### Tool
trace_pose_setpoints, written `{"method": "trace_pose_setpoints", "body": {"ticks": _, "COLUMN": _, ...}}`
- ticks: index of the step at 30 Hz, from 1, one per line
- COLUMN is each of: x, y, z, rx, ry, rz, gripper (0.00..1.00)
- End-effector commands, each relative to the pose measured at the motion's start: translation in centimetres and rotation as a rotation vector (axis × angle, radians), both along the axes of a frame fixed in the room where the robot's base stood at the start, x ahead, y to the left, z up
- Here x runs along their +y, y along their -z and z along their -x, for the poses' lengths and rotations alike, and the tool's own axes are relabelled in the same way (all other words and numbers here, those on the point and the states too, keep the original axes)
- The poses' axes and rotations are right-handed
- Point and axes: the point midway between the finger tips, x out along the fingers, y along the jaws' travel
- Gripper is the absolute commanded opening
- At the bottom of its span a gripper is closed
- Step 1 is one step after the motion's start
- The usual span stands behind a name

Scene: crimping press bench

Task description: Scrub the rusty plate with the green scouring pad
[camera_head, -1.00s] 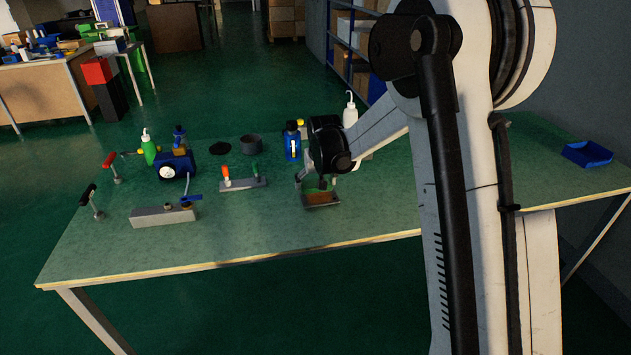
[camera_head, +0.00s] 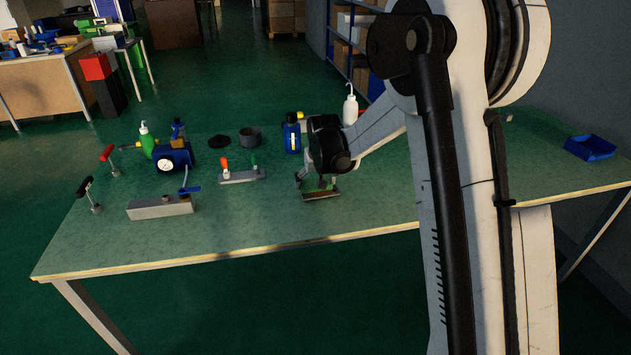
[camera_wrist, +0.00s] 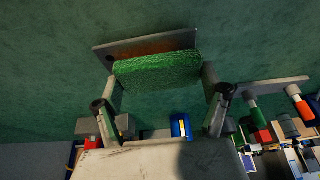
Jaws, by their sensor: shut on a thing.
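The green scouring pad (camera_wrist: 158,71) is held between the two fingers of my gripper (camera_wrist: 160,85) in the wrist view. The rusty plate (camera_wrist: 146,45) lies on the green bench just beyond the pad. Its grey rim and a strip of orange-brown rust show, and the pad covers part of it. I cannot tell whether the pad touches it. In the head view my gripper (camera_head: 318,184) is low over the plate (camera_head: 322,196) near the bench's front edge, and the pad is a small green patch there.
A bar with orange and green handles (camera_head: 241,175) lies left. A blue bottle (camera_head: 292,135) and a white bottle (camera_head: 350,108) stand behind. A blue tray (camera_head: 590,147) sits far right.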

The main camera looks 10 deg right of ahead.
Motion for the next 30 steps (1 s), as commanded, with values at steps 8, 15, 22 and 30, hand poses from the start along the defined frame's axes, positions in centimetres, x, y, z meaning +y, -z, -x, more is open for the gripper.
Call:
{"method": "trace_pose_setpoints", "body": {"ticks": 8, "x": 0.0, "y": 0.6, "z": 0.0, "rx": 0.000, "ry": 0.000, "rz": 0.000, "gripper": 0.55}}
{"method": "trace_pose_setpoints", "body": {"ticks": 15, "x": 0.0, "y": 1.0, "z": 0.0, "rx": 0.000, "ry": 0.000, "rz": 0.000, "gripper": 0.55}}
{"method": "trace_pose_setpoints", "body": {"ticks": 22, "x": -0.1, "y": 0.9, "z": 0.0, "rx": 0.000, "ry": 0.000, "rz": 0.000, "gripper": 0.55}}
{"method": "trace_pose_setpoints", "body": {"ticks": 30, "x": -1.8, "y": 1.2, "z": 0.0, "rx": 0.000, "ry": 0.001, "rz": 0.001, "gripper": 0.55}}
